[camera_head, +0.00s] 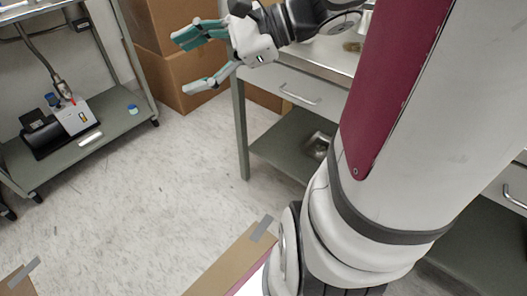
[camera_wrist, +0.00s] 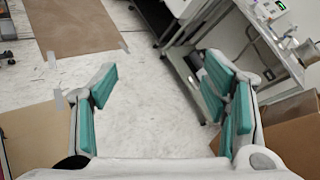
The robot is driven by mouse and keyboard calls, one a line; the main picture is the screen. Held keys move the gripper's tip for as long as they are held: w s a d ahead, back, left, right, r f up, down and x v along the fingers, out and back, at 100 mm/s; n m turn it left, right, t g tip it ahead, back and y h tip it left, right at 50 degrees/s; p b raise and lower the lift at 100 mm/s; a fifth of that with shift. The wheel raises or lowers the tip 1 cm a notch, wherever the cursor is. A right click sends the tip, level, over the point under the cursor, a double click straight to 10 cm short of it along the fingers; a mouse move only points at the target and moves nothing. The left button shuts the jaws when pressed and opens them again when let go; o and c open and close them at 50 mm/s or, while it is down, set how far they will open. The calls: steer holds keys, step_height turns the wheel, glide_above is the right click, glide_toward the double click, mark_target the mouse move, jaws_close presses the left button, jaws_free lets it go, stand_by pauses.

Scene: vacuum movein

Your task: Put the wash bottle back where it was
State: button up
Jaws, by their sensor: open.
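My gripper (camera_head: 187,63) is open and empty at the top middle of the head view, above the floor between the metal cart and the drawer bench. In the wrist view my gripper (camera_wrist: 160,98) shows its teal finger pads spread wide with only floor between them. I cannot make out a wash bottle for certain in either view. A small blue-capped container (camera_head: 132,109) stands on the lower shelf of the cart. A blue-topped item (camera_head: 52,100) by the pump is too small to identify.
The grey cart (camera_head: 95,140) at left carries a black and white pump (camera_head: 72,120) with a hose. Cardboard boxes (camera_head: 170,70) stand behind my gripper. The drawer bench (camera_head: 300,88) is at right, with a metal item (camera_head: 318,146) on its lower shelf. The middle floor is clear.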

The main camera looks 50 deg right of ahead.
steer(key=s+a+f+n+g+h, duration=0.2)
steer(key=s+a+f+n+g, duration=0.2)
steer(key=s+a+n+g, duration=0.65)
steer(key=s+d+f+n+t+h, duration=0.1)
steer(key=s+d+n+h, duration=0.4)
steer(key=s+n, duration=0.5)
steer(key=shift+s+f+h, duration=0.7)
steer(key=shift+s+h, duration=0.15)
steer(key=shift+h, duration=0.55)
steer(key=shift+t, duration=0.25)
